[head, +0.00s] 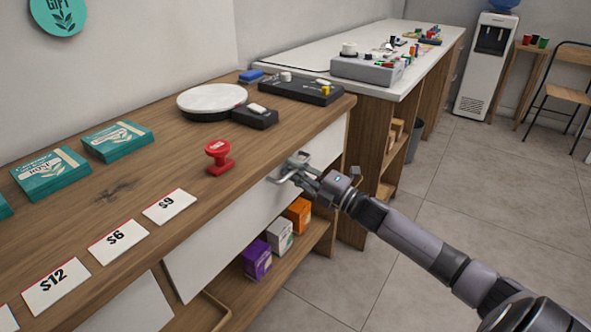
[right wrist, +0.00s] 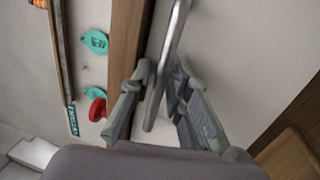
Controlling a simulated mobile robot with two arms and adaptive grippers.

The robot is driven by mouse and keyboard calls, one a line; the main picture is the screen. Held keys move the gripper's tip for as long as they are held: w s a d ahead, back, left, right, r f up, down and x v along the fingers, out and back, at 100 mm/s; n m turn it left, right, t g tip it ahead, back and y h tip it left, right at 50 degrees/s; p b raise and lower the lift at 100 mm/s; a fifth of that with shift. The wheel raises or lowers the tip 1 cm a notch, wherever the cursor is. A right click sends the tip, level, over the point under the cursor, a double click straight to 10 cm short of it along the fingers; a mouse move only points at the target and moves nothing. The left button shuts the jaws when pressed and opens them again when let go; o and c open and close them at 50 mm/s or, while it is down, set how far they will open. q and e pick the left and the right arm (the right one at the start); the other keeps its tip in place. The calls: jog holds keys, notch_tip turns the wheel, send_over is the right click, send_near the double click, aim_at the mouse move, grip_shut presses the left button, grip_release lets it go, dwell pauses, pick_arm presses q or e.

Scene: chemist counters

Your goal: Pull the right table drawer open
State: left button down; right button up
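The right table drawer (head: 240,222) has a wide white front under the wooden counter top. Its front looks about flush with the counter, though I cannot tell exactly. A metal bar handle (right wrist: 169,65) stands out from the white front. My right gripper (head: 291,170) is at this handle, near the drawer's upper edge. In the right wrist view my right gripper (right wrist: 163,72) has its fingers apart, one on each side of the bar, with small gaps visible. The fingertips partly hide the handle in the head view. My left gripper is not in view.
The wooden counter (head: 130,205) carries a red stamp (head: 219,157), a round white plate (head: 212,98), a black tray (head: 300,90) and price cards. An open shelf below holds a purple box (head: 257,260), a white box and an orange box. The tiled floor (head: 440,200) in front is clear.

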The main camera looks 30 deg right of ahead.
jog(key=shift+c, duration=0.4)
grip_shut()
